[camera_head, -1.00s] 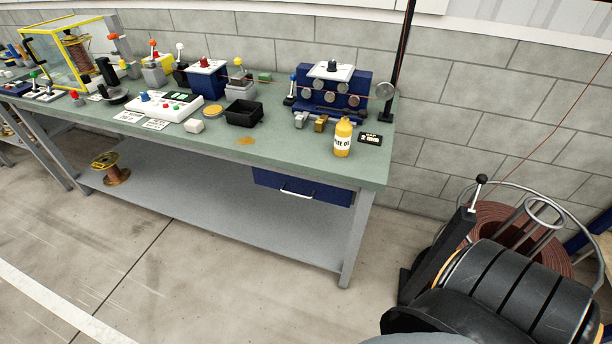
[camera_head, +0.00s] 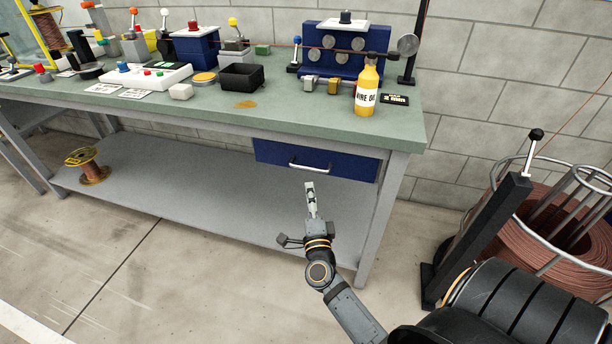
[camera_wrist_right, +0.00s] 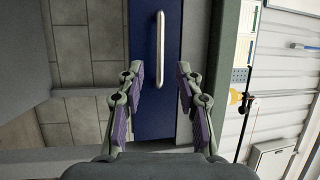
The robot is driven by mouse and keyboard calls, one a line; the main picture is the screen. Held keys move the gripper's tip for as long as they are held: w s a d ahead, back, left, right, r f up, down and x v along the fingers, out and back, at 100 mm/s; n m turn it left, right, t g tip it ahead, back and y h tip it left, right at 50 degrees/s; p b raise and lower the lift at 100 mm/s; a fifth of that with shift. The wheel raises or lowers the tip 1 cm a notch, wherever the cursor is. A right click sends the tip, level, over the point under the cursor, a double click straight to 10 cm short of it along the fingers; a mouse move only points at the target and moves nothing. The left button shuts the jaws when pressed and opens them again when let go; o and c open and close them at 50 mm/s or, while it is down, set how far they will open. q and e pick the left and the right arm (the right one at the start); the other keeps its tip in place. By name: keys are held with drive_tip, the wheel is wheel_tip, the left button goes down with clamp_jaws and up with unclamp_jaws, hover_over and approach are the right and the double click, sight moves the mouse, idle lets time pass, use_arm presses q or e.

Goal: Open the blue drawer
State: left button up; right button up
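The blue drawer (camera_head: 316,160) hangs under the right end of the green-topped workbench and looks closed. Its silver bar handle (camera_head: 309,167) runs across the front. In the right wrist view the blue drawer (camera_wrist_right: 153,112) fills the middle, and the handle (camera_wrist_right: 160,50) stands upright in the picture, ahead of the fingers. My right gripper (camera_head: 311,200) is below and in front of the drawer in the head view. In the wrist view my right gripper (camera_wrist_right: 160,88) is open, with its purple-padded fingers apart and nothing between them. My left gripper is out of view.
The workbench top (camera_head: 330,128) holds a yellow oil bottle (camera_head: 367,88), a black bin (camera_head: 241,76) and a blue roller unit (camera_head: 335,50). A copper spool (camera_head: 88,165) sits on the lower shelf (camera_head: 190,185). A wire coil stand (camera_head: 560,220) is at the right.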

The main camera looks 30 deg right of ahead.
sight(306, 168)
drive_tip(key=x, duration=1)
drive_tip(key=shift+w, duration=0.2)
clamp_jaws()
